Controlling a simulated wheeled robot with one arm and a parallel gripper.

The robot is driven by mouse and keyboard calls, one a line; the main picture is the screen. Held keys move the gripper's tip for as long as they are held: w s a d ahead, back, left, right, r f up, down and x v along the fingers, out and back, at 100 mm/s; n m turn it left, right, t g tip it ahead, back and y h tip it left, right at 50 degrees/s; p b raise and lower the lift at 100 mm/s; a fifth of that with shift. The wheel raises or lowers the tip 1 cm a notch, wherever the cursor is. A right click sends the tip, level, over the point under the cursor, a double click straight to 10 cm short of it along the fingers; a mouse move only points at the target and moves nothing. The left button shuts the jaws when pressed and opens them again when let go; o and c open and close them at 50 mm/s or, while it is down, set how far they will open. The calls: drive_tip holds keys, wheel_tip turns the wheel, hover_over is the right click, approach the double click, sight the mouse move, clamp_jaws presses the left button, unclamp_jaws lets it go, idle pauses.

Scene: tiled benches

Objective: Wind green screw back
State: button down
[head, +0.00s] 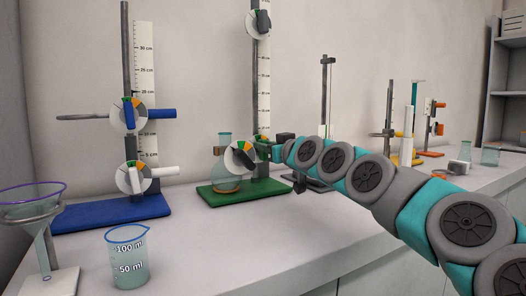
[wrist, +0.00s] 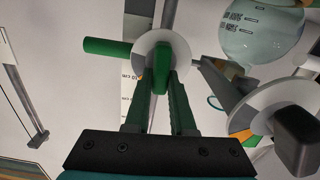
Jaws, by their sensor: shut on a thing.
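The green screw (wrist: 161,66) shows in the wrist view as a green grip in front of a white disc (wrist: 181,47). A green bar (wrist: 107,47) sticks out to the left of the disc. My gripper (wrist: 161,84) has its two fingers shut on the screw's grip, one on each side. In the head view my gripper (head: 274,149) is at the green-based stand (head: 262,85), beside a dial with a dark knob (head: 243,155). The screw itself is hard to make out there.
A round flask (head: 227,182) sits over the green base (head: 245,194), close to my gripper; the flask (wrist: 262,32) also shows in the wrist view. A blue-based stand (head: 110,211), a beaker (head: 128,262) and a funnel (head: 34,211) are left. The front bench middle is clear.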

drive_tip(key=shift+f+n+b, duration=0.15)
drive_tip(key=shift+n+b, duration=0.45)
drive_tip(key=shift+b, duration=0.15)
drive_tip(key=shift+s+a+n+b, duration=0.15)
drive_tip(key=shift+n+b, duration=0.15)
drive_tip(key=shift+n, duration=1.1)
drive_tip(key=shift+s+a+n+p, duration=0.15)
drive_tip(key=shift+n+p, duration=0.15)
drive_tip(key=shift+n, duration=1.7)
drive_tip(key=shift+p, duration=0.35)
